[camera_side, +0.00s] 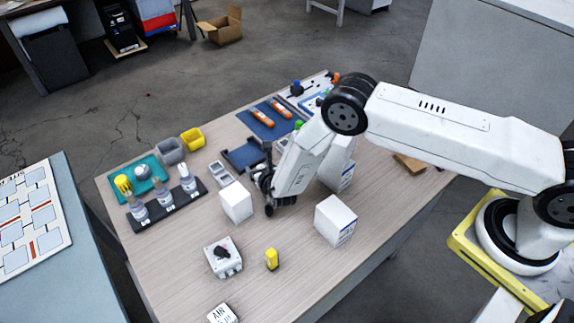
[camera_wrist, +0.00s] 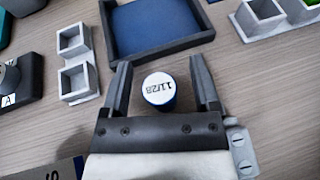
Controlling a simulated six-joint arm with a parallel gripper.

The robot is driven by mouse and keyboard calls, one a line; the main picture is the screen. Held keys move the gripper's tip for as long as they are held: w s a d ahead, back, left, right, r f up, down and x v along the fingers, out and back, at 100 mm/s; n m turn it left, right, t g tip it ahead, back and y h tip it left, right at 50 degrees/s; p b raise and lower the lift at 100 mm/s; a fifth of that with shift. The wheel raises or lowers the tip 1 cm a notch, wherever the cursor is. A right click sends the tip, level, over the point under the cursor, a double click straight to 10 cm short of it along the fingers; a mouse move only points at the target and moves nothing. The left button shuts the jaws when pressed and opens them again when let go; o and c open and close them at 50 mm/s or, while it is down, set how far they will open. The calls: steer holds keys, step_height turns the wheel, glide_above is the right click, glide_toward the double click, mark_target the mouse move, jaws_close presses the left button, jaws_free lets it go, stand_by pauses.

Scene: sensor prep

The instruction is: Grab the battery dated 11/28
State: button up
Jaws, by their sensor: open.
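The battery dated 11/28 (camera_wrist: 158,90) stands upright on the table in the wrist view, a short blue cylinder with a white top printed "11/28". My gripper (camera_wrist: 163,78) is open, with one finger on each side of the battery in that view. I cannot tell whether the fingers touch it or how high they are above the table. In the side view my gripper (camera_side: 264,186) is low over the middle of the table, and the battery is hidden there behind my gripper or arm.
A dark tray with a blue floor (camera_wrist: 160,30) lies just beyond the fingertips. A grey two-cell holder (camera_wrist: 78,62) is to the left. White boxes (camera_side: 236,204) and (camera_side: 335,221) stand close around my gripper in the side view. A yellow object (camera_side: 272,259) stands nearer the front.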

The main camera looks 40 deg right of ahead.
steer(key=shift+w+d+f, duration=0.1)
steer(key=shift+w+f, duration=0.05)
steer(key=shift+w, duration=0.15)
stand_by(0.4)
jaws_close()
steer(key=shift+r, duration=0.2)
steer(key=shift+r, duration=0.8)
steer(key=s+d+r, duration=0.2)
steer(key=s+r, duration=0.9)
steer(key=s, duration=0.2)
steer(key=shift+s+d, duration=0.25)
steer(key=shift+s, duration=0.15)
